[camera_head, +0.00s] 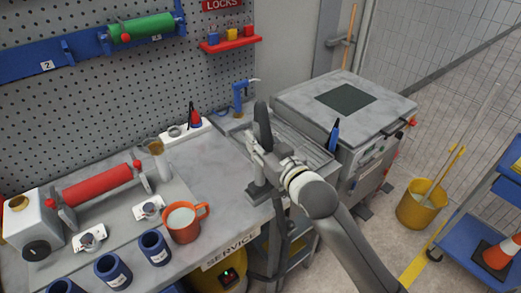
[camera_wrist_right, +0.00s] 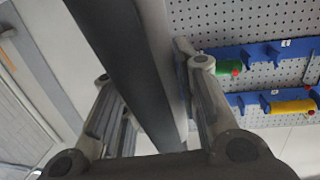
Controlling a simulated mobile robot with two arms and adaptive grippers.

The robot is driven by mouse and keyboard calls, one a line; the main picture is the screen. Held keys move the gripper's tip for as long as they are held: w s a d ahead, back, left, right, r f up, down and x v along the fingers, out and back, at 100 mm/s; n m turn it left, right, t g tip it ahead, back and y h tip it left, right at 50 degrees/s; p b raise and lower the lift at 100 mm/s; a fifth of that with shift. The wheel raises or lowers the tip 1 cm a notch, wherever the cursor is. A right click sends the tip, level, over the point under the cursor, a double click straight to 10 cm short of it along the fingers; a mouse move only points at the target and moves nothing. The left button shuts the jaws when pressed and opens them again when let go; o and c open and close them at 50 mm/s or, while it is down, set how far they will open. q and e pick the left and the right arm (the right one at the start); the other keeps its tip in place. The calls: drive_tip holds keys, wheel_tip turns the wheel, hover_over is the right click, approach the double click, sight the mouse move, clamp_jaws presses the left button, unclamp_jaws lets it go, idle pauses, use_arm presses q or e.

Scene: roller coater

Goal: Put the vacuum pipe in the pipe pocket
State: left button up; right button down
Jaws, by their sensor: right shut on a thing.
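My right gripper (camera_head: 264,148) is above the right end of the service bench, shut on a dark upright piece that I take to be the vacuum pipe (camera_head: 262,120). In the right wrist view the dark grey pipe (camera_wrist_right: 125,60) runs lengthwise between the two fingers. A small grey block (camera_head: 257,193) stands at the bench's right edge just below the gripper; I cannot tell whether it is the pipe pocket. A dark hose (camera_head: 285,232) hangs below the edge there. My left gripper is out of view.
An orange mug (camera_head: 183,222), blue cups (camera_head: 154,246) and a red roller (camera_head: 97,184) occupy the bench (camera_head: 225,215) to the left. A grey machine (camera_head: 345,105) stands at the right. A yellow vacuum (camera_head: 229,275) sits below. A yellow bucket (camera_head: 420,207) is on the floor.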

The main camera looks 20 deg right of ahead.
wheel_tip(320, 180, down, 3)
drive_tip(key=shift+w+f+p, duration=0.1)
drive_tip(key=shift+f+p, duration=0.05)
drive_tip(key=shift+p, duration=0.35)
drive_tip(key=shift+f, duration=0.15)
drive_tip(key=c, duration=1.1)
unclamp_jaws()
drive_tip(key=shift+d, duration=0.1)
